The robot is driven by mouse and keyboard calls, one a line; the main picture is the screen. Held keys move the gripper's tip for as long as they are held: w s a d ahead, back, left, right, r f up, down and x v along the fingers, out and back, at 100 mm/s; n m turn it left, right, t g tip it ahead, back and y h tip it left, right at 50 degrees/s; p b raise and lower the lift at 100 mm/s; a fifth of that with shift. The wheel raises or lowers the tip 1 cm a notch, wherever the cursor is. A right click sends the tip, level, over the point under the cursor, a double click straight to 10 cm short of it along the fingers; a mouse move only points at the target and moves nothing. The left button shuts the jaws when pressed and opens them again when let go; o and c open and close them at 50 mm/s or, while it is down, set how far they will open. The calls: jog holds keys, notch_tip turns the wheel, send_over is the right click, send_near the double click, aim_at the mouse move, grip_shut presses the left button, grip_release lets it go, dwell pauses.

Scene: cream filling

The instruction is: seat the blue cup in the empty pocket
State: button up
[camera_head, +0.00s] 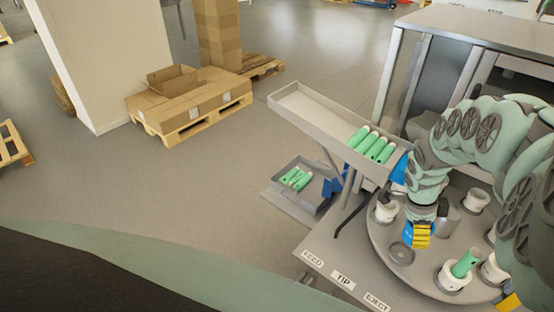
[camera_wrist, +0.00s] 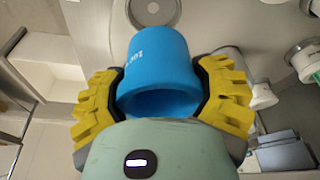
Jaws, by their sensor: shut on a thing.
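My gripper (camera_head: 421,236) has yellow ribbed fingers shut on the blue cup (camera_head: 407,236), just above the grey turntable (camera_head: 386,254). In the wrist view my gripper (camera_wrist: 160,100) holds the cup (camera_wrist: 160,58) by both sides. Pale lettering shows on its wall, and its open rim faces the camera. An empty round pocket (camera_head: 400,254) shows on the turntable just below and left of the cup in the head view. A round pocket (camera_wrist: 152,10) also shows past the cup's far end in the wrist view. The cup is apart from that pocket.
White cups in holders (camera_head: 386,210) (camera_head: 476,200) stand around the turntable. One white holder (camera_head: 453,276) has a green tube in it. A sloped chute (camera_head: 310,108) with green tubes ends above the turntable's back left. A grey bin (camera_head: 290,203) with green tubes stands left.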

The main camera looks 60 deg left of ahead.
jog(key=shift+s+f+b, duration=0.15)
jog(key=shift+f+b, duration=0.65)
jog(key=shift+f, duration=0.15)
notch_tip(320, 180, down, 4)
jog(key=b, duration=0.4)
jog(key=shift+a+p, duration=0.1)
jog(key=shift+p, duration=0.2)
jog(key=shift+f, duration=0.15)
jog(key=shift+s+f+b, duration=0.1)
jog(key=shift+f+b, duration=0.4)
jog(key=shift+f, duration=0.35)
jog(key=o, duration=1.2)
jog(key=shift+o, duration=0.2)
jog(key=shift+r, duration=0.15)
